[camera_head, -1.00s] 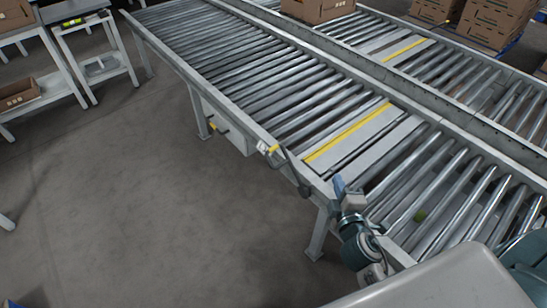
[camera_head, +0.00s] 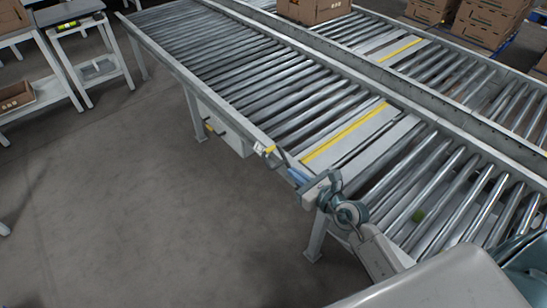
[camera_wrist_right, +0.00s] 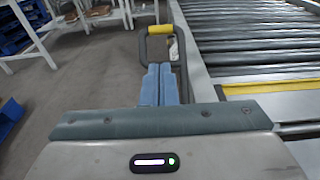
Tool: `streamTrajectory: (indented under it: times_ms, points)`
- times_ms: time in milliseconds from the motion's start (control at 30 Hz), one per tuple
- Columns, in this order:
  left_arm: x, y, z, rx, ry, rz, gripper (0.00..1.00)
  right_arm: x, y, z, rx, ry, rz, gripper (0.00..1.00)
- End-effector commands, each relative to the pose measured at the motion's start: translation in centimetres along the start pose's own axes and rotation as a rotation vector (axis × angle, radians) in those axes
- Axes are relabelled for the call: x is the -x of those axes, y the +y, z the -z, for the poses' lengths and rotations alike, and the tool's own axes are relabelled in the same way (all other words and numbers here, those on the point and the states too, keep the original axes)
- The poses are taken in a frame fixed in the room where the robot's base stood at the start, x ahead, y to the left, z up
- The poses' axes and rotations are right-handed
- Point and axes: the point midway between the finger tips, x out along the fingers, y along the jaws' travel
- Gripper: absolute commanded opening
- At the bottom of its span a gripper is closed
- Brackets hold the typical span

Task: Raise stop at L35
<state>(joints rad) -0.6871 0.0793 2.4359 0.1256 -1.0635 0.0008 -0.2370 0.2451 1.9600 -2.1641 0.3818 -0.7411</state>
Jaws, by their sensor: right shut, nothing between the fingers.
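The near roller lane carries a grey stop plate (camera_head: 345,138) with a yellow stripe, lying about level with the rollers. A lever with a yellow grip (camera_head: 268,150) is on the lane's near side rail, beside the plate. In the right wrist view its yellow grip (camera_wrist_right: 160,30) tops a dark loop-shaped handle, just beyond my fingertips. My right gripper (camera_head: 297,177) is shut and empty; its blue fingers (camera_wrist_right: 160,85) point at the handle, apparently short of it. No L35 label is readable. My left gripper is not in view.
A second roller lane (camera_head: 460,85) with another yellow-striped plate runs behind a side rail. A carton (camera_head: 314,10) rests on it. A grey box (camera_head: 228,138) hangs under the near lane. Small tables (camera_head: 70,22) stand at the left. The floor (camera_head: 150,200) before the lane is open.

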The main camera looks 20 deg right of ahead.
Motion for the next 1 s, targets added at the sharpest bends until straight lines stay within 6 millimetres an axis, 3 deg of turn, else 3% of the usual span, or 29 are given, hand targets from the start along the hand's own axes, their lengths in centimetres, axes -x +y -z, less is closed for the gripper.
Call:
streamTrajectory:
  times_ms: [267,700,1000]
  points:
    - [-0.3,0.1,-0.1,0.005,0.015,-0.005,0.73,-1.7,0.0,-0.1,-0.005,-0.005,0.002,0.0]
    - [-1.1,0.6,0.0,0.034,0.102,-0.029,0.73,-9.0,0.0,0.0,-0.005,-0.004,0.001,0.0]
    - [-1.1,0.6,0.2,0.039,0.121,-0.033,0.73,-10.0,0.0,-0.1,-0.004,-0.002,0.001,0.0]
